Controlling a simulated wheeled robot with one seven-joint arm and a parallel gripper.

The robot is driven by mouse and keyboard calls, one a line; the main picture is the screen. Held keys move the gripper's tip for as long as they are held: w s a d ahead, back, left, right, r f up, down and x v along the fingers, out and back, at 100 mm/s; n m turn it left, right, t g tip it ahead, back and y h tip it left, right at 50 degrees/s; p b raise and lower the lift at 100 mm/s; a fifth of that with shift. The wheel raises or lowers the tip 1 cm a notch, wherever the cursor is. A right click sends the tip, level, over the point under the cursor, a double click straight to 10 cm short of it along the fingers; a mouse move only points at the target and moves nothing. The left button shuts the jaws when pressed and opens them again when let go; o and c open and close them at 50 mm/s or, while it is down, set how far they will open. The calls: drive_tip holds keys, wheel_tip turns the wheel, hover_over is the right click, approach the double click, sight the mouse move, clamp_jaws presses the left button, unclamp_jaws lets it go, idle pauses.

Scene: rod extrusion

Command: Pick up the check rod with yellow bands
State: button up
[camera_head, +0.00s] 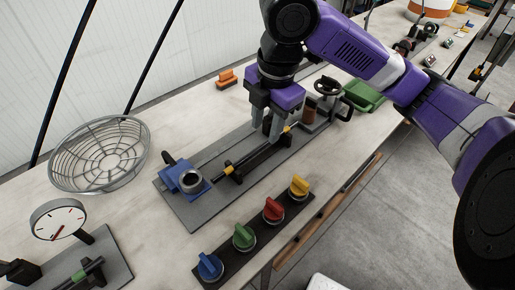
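The check rod (252,156) is dark with a yellow band near each end and lies slantwise along a grey base plate (196,217). My gripper (268,134) points down over the rod's upper right half, nearer its far yellow band. Its two grey fingers stand apart with a gap between them, and the right finger covers part of the rod. I cannot tell whether the fingertips touch the rod.
A blue clamp with a metal ring (190,180) sits at the plate's left end; a black handwheel (327,86) is at its right. Coloured knobs (273,210) stand in front. A wire basket (99,154) and a dial gauge (58,220) are left. A green tray (366,97) is right.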

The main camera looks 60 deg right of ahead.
sight(260, 147)
drive_tip(key=f, duration=0.3)
drive_tip(key=w+f, duration=0.1)
drive_tip(key=f, duration=0.2)
drive_tip(key=shift+w, duration=0.1)
clamp_jaws()
